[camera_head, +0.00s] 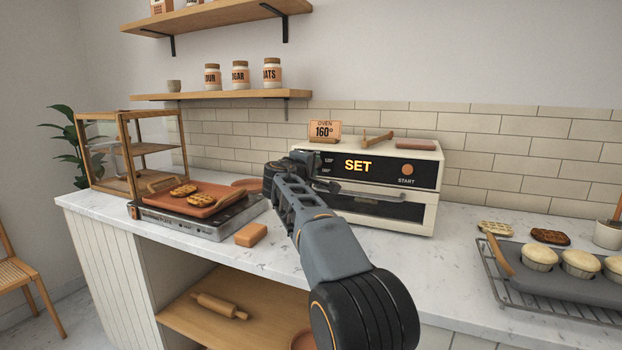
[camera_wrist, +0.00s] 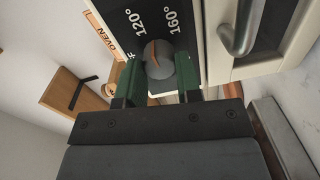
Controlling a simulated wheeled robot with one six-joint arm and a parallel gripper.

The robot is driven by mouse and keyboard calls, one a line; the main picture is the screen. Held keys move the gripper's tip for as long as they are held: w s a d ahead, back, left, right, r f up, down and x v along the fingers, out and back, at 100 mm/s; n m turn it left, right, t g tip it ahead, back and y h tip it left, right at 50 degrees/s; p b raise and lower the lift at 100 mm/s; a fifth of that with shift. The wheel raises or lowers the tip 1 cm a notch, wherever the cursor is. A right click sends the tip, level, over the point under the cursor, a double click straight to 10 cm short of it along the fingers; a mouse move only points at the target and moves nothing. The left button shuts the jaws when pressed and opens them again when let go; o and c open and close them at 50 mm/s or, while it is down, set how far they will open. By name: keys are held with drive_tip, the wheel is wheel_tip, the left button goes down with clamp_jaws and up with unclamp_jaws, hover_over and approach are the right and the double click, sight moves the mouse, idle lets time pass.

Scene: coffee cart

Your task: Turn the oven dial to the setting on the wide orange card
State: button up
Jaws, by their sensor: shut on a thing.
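The oven (camera_head: 425,210) stands on the counter, with a lit "SET" display on its black front. The wide orange card (camera_head: 324,130) on top reads "OVEN 160°"; part of it shows in the wrist view (camera_wrist: 104,36). The grey dial (camera_wrist: 158,62) has an orange mark pointing up in the wrist view, toward the "120°" and "160°" labels; I cannot tell which one it lines up with exactly. My gripper (camera_wrist: 160,78) is shut on the dial, one green finger on each side. In the head view my arm hides the dial.
The oven door handle (camera_wrist: 238,30) is close right of my fingers in the wrist view. A griddle (camera_head: 205,217) with a board of waffles stands left of the oven. A brown block (camera_head: 251,235) lies in front. A tray of muffins (camera_head: 560,274) is at the right.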

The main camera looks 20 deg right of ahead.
drive_tip(key=m+b, duration=0.6)
drive_tip(key=m, duration=0.4)
drive_tip(key=shift+d+b, duration=0.1)
drive_tip(key=shift+b, duration=0.3)
drive_tip(key=shift+r+m+t, duration=0.15)
drive_tip(key=shift+m+t, duration=0.15)
drive_tip(key=shift+s, duration=0.1)
drive_tip(key=o, duration=0.9)
drive_tip(key=shift+o, duration=0.2)
drive_tip(key=b+v, duration=0.3)
drive_tip(key=v, duration=1.1)
drive_tip(key=shift+d+r, duration=0.1)
